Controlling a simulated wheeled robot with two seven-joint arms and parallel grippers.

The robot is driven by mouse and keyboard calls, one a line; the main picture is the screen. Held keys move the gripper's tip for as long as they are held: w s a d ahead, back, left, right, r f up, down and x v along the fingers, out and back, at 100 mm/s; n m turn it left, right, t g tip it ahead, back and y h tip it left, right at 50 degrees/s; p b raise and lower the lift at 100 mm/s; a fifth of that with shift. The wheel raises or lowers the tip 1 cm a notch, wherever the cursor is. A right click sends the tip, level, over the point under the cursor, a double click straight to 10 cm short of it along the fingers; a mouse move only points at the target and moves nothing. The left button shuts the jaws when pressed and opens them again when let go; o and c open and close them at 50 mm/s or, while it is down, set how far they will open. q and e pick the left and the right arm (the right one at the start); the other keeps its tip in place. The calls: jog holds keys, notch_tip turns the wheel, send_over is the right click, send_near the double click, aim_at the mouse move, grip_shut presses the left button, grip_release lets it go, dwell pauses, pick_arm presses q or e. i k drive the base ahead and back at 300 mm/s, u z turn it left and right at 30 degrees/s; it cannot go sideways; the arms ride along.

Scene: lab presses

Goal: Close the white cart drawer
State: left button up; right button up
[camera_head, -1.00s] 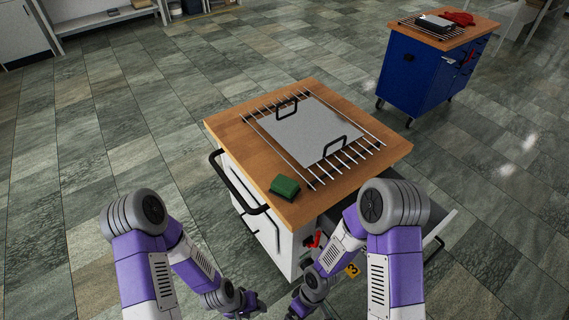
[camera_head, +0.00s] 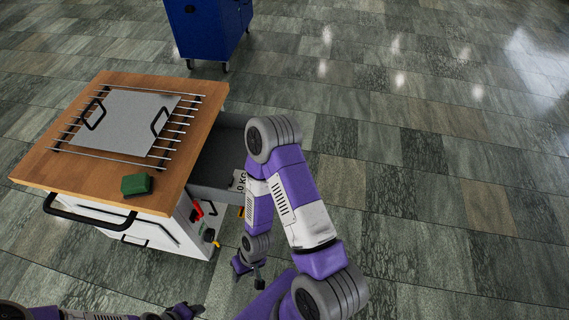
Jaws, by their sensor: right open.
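The white cart (camera_head: 186,229) with a wooden top stands at the left. Its drawer (camera_head: 215,158) is pulled out from the cart's right side, and its grey inside shows. My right arm hides the drawer's outer end and part of a white label with dark lettering. My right gripper (camera_head: 247,277) is open and empty, low in front of the drawer's near side and apart from it in the picture. My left gripper (camera_head: 190,311) is at the bottom edge, in front of the cart. It is small and partly cut off, so its jaws are unclear.
On the cart top lie a metal rack with a grey plate (camera_head: 125,120) and a green sponge (camera_head: 136,184). A black handle bar (camera_head: 85,217) juts from the cart's front. A blue cart (camera_head: 205,30) stands behind. The tiled floor at the right is clear.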

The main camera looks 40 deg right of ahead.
aim_at(224, 151)
jog(key=k, duration=0.3)
jog(key=z, duration=1.35)
jog(key=i, duration=0.35)
jog(key=u, duration=0.05)
jog(key=k, duration=0.5)
jog(key=z, duration=0.65)
jog(key=i, duration=0.65)
jog(key=u, duration=1.8)
